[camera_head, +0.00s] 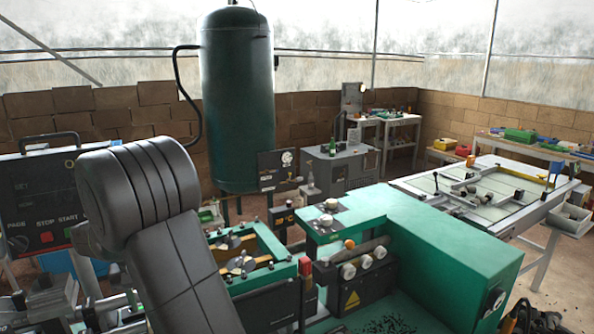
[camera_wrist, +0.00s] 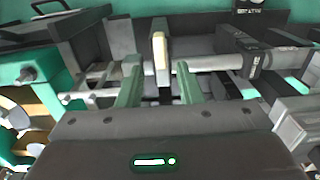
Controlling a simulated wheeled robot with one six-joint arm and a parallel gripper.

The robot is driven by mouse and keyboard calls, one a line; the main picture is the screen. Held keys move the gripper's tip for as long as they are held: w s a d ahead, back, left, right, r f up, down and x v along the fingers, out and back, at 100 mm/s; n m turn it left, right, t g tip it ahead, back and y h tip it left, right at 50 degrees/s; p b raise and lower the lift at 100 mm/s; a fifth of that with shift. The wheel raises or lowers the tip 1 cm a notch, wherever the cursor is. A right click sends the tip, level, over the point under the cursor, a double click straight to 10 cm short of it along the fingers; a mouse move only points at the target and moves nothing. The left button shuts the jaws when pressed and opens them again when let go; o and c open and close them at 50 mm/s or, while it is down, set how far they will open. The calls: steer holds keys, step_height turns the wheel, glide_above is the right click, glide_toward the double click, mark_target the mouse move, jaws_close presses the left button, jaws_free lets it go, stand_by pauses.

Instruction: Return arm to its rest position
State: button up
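My dark grey arm (camera_head: 150,200) is bent up in the left foreground of the head view; its gripper is hidden there. In the wrist view, my gripper (camera_wrist: 159,82) shows two green fingers standing apart with a gap between them. Nothing is clasped between them. A small cream upright piece (camera_wrist: 160,58) shows just beyond the gap, among metal machine parts; I cannot tell how far it is from the fingertips.
A green machine (camera_head: 450,245) with knobs fills the centre and right. A control panel (camera_head: 40,205) with buttons stands at the left, partly behind my arm. A tall green tank (camera_head: 237,100) stands behind. A light worktable (camera_head: 480,195) is at the right.

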step_height(320, 180, down, 7)
steer(key=b, duration=0.5)
steer(key=shift+f, duration=0.1)
steer(key=shift+r, duration=0.2)
